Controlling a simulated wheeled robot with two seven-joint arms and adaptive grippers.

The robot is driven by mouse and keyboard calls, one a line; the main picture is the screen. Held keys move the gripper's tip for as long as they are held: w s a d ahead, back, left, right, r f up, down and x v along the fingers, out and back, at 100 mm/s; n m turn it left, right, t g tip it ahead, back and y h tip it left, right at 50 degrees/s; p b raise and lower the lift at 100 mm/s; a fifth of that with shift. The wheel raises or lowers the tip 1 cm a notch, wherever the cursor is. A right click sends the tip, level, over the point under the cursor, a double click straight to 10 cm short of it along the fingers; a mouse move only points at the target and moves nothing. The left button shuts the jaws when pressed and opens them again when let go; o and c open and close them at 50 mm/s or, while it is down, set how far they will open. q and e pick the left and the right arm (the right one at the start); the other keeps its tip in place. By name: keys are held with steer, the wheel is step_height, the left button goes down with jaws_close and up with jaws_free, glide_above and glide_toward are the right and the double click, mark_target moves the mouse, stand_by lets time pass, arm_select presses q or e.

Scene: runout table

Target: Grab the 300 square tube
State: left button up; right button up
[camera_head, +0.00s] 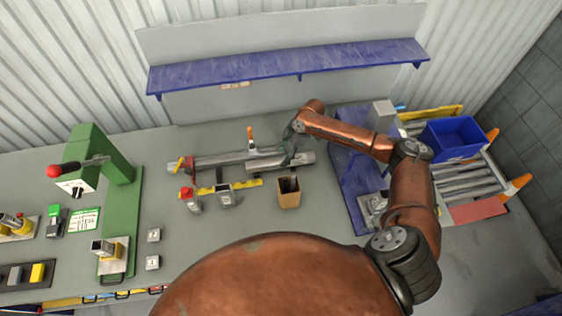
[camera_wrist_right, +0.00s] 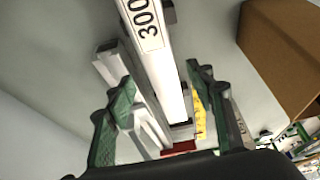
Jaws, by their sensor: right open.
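The 300 square tube (camera_wrist_right: 172,75) is a pale square bar with a "300" label, running away from the camera in the right wrist view. My right gripper (camera_wrist_right: 160,78) is open. Its two green-grey fingers stand on either side of the tube, with visible gaps. In the head view, my right gripper (camera_head: 290,148) is over the right part of the long grey bar assembly (camera_head: 211,160) on the table and hides part of it. The tube's label cannot be read there. My left gripper is not in view.
A grey bar (camera_wrist_right: 107,66) lies close beside the tube. An open cardboard box (camera_head: 288,194) stands just in front of the assembly. A green machine (camera_head: 124,205) is at left; a blue bin (camera_head: 453,136) is at right. A blue shelf (camera_head: 285,63) hangs behind.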

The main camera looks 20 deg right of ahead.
mark_target(281, 159)
steer(key=shift+s+p+x, duration=0.2)
steer(key=shift+p+x, duration=0.15)
steer(key=shift+x, duration=1.6)
steer(key=shift+c, duration=0.5)
steer(key=shift+w, duration=0.1)
jaws_close()
